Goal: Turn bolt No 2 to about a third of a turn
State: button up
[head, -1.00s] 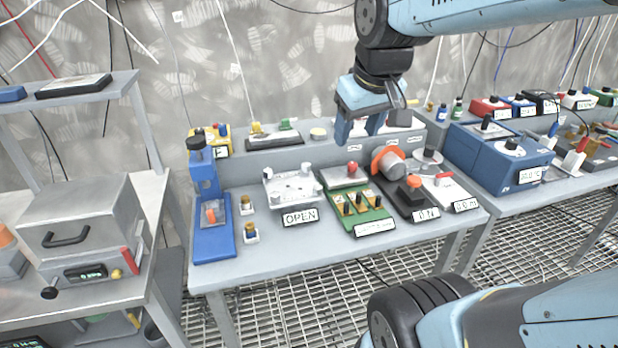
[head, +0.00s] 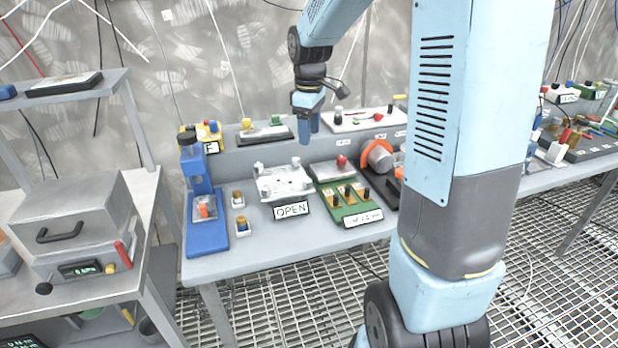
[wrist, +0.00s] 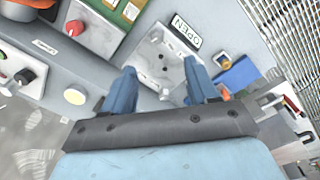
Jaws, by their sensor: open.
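A pale metal plate (head: 284,183) with small upright bolts near its corners lies on the bench behind a sign reading OPEN (head: 291,210). No number is readable on the bolts, so I cannot tell which is No 2. My gripper (head: 308,138) points down, open and empty, above the bench beyond the plate's back right corner. In the wrist view the plate (wrist: 161,62) shows between and beyond my two blue fingers (wrist: 160,90), with the OPEN sign (wrist: 186,30) past it. The fingers hide part of the plate's near side and touch no bolt that I can see.
A blue press-like stand (head: 207,235) and two small brass-topped pieces stand left of the plate. A green board (head: 348,199) and a red-knobbed box (head: 341,168) stand right. A raised back ledge carries more devices. My arm hides the bench's right part.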

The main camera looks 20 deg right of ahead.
aim_at(308, 179)
jog(key=shift+n, duration=0.5)
jog(key=f, duration=0.5)
jog(key=w+f, duration=0.1)
jog(key=f, duration=0.5)
jog(key=w+f, duration=0.1)
jog(key=f, duration=0.4)
jog(key=shift+f, duration=0.15)
